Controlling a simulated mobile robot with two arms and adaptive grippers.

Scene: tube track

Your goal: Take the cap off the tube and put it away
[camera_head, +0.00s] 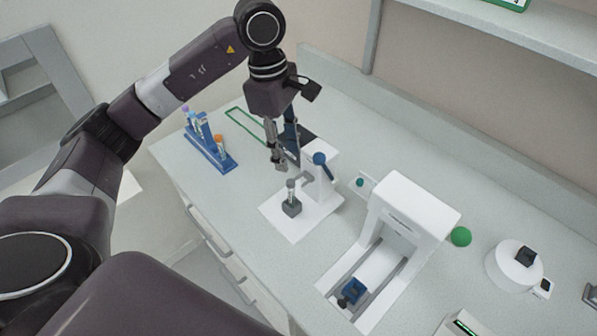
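A small upright tube (291,187) stands in a dark grey block (291,208) on a white station plate (309,226). It is small in the picture, and I cannot make out a separate cap on its top. My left gripper (280,166) points down just above and slightly left of the tube, apart from it. Its fingers look close together, but the angle does not show whether they are shut or hold anything. My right gripper is out of view.
A blue rack (211,150) with several capped tubes stands at the bench's left. A white arched machine (412,210) and a round white device (513,268) stand to the right. A green outline (254,133) marks bare bench.

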